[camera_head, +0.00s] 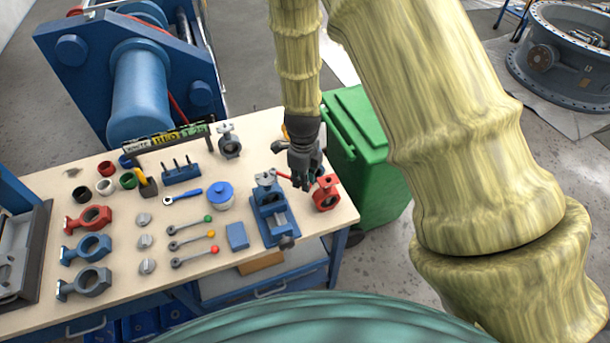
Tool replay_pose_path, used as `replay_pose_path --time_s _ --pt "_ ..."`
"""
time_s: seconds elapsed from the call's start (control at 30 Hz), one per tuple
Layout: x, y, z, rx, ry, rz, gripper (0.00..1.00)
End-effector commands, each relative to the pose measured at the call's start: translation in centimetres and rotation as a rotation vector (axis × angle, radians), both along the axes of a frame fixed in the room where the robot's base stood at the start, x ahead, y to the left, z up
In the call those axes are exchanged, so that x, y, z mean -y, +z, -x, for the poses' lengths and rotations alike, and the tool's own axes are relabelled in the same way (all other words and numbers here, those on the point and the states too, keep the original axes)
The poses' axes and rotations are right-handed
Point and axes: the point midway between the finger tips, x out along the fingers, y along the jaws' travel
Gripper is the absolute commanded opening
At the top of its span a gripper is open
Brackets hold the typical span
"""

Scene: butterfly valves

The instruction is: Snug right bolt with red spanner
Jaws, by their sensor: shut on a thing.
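My gripper (303,182) points down over the right end of the workbench, its fingers shut. A thin red tool, which looks like the red spanner (283,174), runs left from the fingers towards the grey valve part (265,181) on the blue vise (272,215). The fingers hide its held end. I cannot tell whether its head sits on a bolt. The right bolt is too small to make out. A red valve body (326,194) stands just right of and below my gripper.
The workbench (245,148) also holds a blue wrench (183,195), a blue-lidded pot (220,193), a blue block (237,236), levers with coloured knobs (190,244) and red, blue and grey valve bodies at left. A green bin (362,150) stands close behind the bench's right end.

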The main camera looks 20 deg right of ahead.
Motion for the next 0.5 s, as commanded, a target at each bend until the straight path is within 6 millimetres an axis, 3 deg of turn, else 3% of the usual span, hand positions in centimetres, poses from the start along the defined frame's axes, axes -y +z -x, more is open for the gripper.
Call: replay_pose_path --time_s 0.5 --pt "-0.95 -0.10 1.01 -0.006 -0.110 -0.001 0.00"
